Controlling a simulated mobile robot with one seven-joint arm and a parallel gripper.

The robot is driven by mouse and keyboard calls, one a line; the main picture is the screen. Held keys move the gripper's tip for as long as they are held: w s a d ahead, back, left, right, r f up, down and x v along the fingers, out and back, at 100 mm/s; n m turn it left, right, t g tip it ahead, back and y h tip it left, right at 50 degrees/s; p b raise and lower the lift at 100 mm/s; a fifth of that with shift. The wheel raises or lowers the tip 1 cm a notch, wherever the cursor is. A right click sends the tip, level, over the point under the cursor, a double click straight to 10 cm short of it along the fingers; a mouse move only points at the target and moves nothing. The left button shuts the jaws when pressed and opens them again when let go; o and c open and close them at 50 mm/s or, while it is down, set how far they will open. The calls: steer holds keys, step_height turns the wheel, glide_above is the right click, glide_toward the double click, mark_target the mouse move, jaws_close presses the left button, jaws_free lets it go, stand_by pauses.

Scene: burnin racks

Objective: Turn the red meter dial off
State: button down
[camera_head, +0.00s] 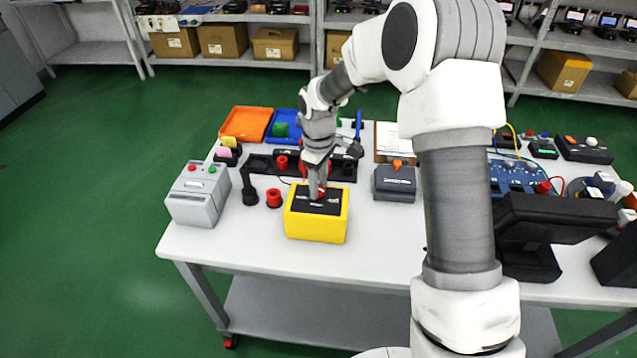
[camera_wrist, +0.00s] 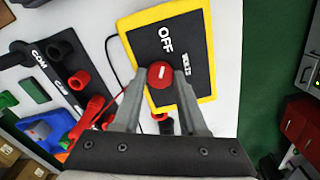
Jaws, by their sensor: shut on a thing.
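The yellow meter (camera_head: 316,226) with a black face stands at the front left of the white table. Its red dial (camera_wrist: 161,74) carries a white mark and shows between my fingers in the wrist view. The word OFF (camera_wrist: 166,38) is printed in white on the black face, beyond the dial. My gripper (camera_head: 317,194) reaches down onto the meter from above. In the wrist view my gripper (camera_wrist: 160,82) has a finger on each side of the dial and is shut on it. The fingers hide part of the face, including some of the other markings.
A grey box (camera_head: 198,197) with buttons stands left of the meter. A red ring-shaped part (camera_head: 273,198) lies close to its left side. A dark grey box (camera_head: 394,186) stands to the right. Orange (camera_head: 246,124) and blue trays lie behind.

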steer(key=shift+c, duration=2.2)
jaws_free()
step_height(320, 180, up, 18)
steer(key=shift+f+p, duration=0.25)
steer(key=shift+p, duration=0.2)
steer(key=s+d+r+m+t, duration=0.2)
steer(key=s+d+r+m, duration=0.1)
steer(key=s+r, duration=0.3)
steer(key=s+d+r+m+t, duration=0.1)
steer(key=s+d+r+m, duration=0.25)
steer(key=s, duration=0.45)
steer(key=s+d+f+m+t, duration=0.1)
steer(key=s+d+m, duration=0.1)
steer(key=s, duration=0.5)
steer(key=s+d+f+m+t, duration=0.1)
steer(key=s+d+m, duration=0.1)
steer(key=s, duration=0.4)
steer(key=shift+s+f+m+t, duration=0.25)
steer(key=shift+s+m+t, duration=0.1)
steer(key=shift+m, duration=0.1)
